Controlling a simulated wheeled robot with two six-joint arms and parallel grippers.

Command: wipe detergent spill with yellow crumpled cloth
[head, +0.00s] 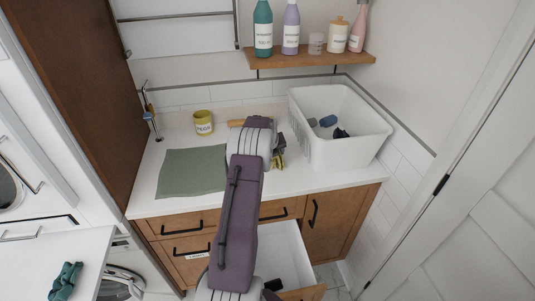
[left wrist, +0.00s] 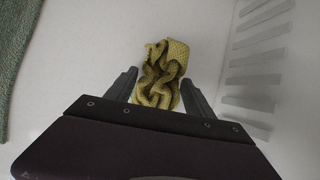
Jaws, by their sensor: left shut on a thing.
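The yellow crumpled cloth (left wrist: 163,72) is between the two fingers of my left gripper (left wrist: 158,86) in the left wrist view, low over or on the white counter. My left gripper is shut on it. In the head view a small part of the cloth (head: 279,161) shows to the right of my arm, left of the white basket. My arm hides most of the gripper there. I cannot make out a detergent spill in either view; the arm and cloth cover part of the counter. My right gripper is not in view.
A white slotted basket (head: 340,152) with dark items stands on the counter's right. A green mat (head: 190,171) lies at left, with a yellow mug (head: 203,123) behind it. A wooden shelf (head: 308,56) holds several bottles. An open drawer (head: 287,255) sticks out below.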

